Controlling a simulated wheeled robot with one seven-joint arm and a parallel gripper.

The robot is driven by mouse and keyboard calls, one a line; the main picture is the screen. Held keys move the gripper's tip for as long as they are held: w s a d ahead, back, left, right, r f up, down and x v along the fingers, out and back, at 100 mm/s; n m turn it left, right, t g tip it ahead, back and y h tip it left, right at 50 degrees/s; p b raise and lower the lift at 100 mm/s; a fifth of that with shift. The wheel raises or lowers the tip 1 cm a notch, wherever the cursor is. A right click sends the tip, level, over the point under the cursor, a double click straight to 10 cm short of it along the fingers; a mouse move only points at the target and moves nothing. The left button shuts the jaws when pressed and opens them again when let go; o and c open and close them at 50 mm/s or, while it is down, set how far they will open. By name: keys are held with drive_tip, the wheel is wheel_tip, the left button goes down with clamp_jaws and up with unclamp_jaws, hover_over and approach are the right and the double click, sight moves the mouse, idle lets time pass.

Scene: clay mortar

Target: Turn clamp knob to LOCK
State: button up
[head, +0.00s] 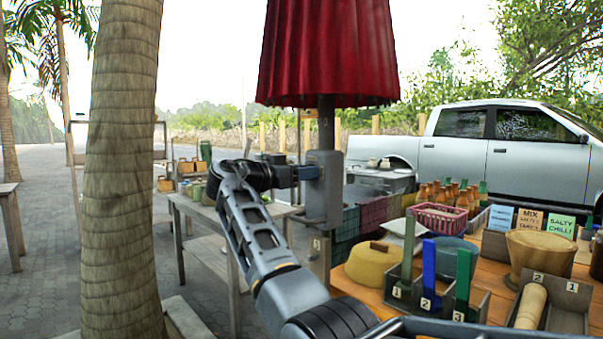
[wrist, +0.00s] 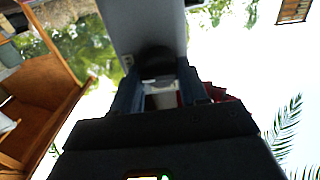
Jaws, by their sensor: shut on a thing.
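A grey clamp housing (head: 324,200) sits on the dark pole (head: 326,115) under a red folded umbrella (head: 328,50). My gripper (head: 312,173) reaches the housing's left side at its upper part, with blue fingers. In the wrist view my gripper (wrist: 160,90) has a blue finger on each side of a dark round clamp knob (wrist: 157,62), against the grey housing (wrist: 145,22). The fingers are shut on the knob. Its lower part lies between the fingers. I cannot read a LOCK mark or the knob's angle in either view.
A palm trunk (head: 120,160) stands at the left. A grey wooden table (head: 205,215) is behind my arm. At the right, a stall table (head: 373,300) holds a mortar (head: 540,250), numbered coloured blocks, bottles and signs. A silver pickup (head: 480,155) is parked behind.

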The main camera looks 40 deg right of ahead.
drive_tip(key=shift+n, duration=0.4)
drive_tip(key=shift+w+f+n+p, duration=0.1)
drive_tip(key=shift+w+n+p, duration=0.05)
drive_tip(key=shift+n+p, duration=3.65)
drive_tip(key=shift+w+f+n+p, duration=0.1)
drive_tip(key=shift+n+p, duration=2.6)
drive_tip(key=shift+n, duration=2.1)
drive_tip(key=o, duration=1)
drive_tip(key=shift+o, duration=0.2)
drive_tip(key=shift+a, duration=0.15)
drive_tip(key=a+b, duration=0.1)
drive_tip(key=a, duration=0.6)
drive_tip(key=shift+s+a, duration=0.15)
drive_tip(key=shift+a, duration=0.15)
